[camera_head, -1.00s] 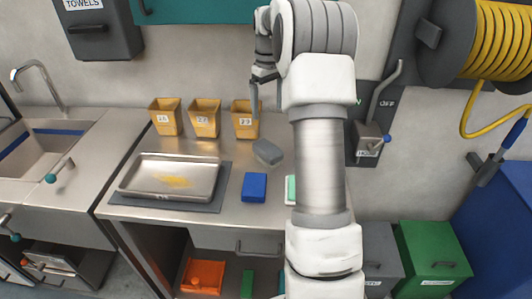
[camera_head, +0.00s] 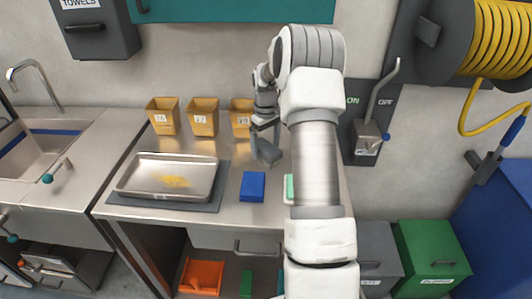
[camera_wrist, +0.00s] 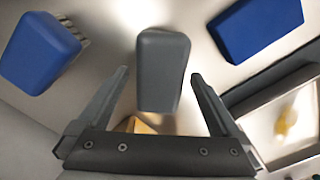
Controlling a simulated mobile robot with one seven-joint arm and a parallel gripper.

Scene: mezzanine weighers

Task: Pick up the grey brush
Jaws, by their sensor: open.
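The grey brush (camera_wrist: 162,70) is a rounded block on the steel worktop. In the wrist view it lies between and just beyond the two open fingers of my gripper (camera_wrist: 160,85), with a gap on each side. In the head view the brush (camera_head: 270,153) is partly hidden behind my gripper (camera_head: 264,140), which points down over it. The gripper holds nothing. I cannot tell from the head view how far the fingertips are above the worktop.
A blue block (camera_head: 253,186) lies in front of the brush. A blue brush (camera_wrist: 38,52) with bristles shows in the wrist view. A steel tray (camera_head: 165,178) with yellow bits is at left. Several yellow tubs (camera_head: 201,118) stand behind. A switch lever (camera_head: 370,135) is on the wall at right.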

